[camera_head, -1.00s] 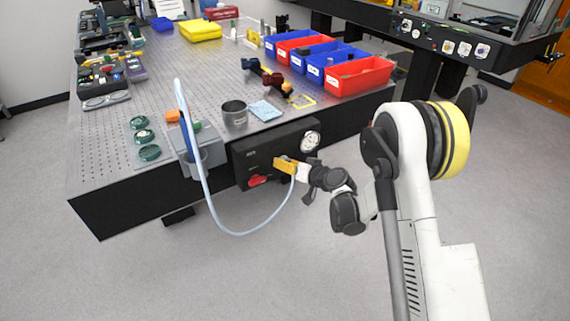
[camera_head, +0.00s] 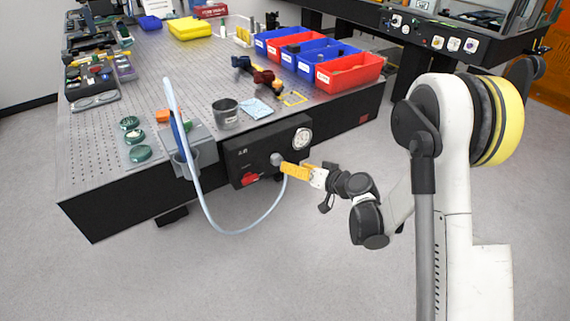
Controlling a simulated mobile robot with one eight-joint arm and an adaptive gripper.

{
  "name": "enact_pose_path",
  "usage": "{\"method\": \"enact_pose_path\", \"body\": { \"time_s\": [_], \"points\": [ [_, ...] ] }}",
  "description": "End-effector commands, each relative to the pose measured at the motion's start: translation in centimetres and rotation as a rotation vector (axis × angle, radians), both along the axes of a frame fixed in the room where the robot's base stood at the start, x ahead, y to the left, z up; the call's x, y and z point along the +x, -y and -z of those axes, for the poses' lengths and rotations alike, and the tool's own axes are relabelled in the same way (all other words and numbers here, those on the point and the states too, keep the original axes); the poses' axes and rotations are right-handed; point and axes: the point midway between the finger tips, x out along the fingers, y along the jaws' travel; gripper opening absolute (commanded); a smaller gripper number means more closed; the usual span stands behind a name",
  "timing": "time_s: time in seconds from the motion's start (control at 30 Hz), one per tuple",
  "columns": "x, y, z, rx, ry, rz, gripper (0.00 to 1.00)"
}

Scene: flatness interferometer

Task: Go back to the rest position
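My gripper (camera_head: 284,168) shows in the head view with yellow fingers pointing left at the front of a black panel box (camera_head: 238,157) on the table's edge. Its tips are close to a grey round knob (camera_head: 277,159) on that panel. I cannot tell whether they touch it. The fingers overlap from this side, so I cannot tell if they are open or shut. No held object shows. My arm reaches in from the right, over the floor.
The panel also has a round gauge (camera_head: 301,138) and a red switch (camera_head: 250,179). A pale hose (camera_head: 240,232) loops down in front of the perforated table (camera_head: 205,80). Red and blue bins (camera_head: 349,74) stand at the table's right. The floor in front is clear.

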Motion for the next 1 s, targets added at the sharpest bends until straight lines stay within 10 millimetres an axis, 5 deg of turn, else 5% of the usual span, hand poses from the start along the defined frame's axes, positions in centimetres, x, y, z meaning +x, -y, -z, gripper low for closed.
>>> {"method": "enact_pose_path", "body": {
  "time_s": [0.2,0.73,1.0],
  "points": [
    [-1.5,1.4,-0.8,0.001,0.000,0.001,0.58],
    [-1.7,1.5,-1.0,-0.003,-0.003,0.001,0.58],
    [-4.4,2.6,-6.3,-0.104,-0.089,0.023,0.58]
  ]
}}
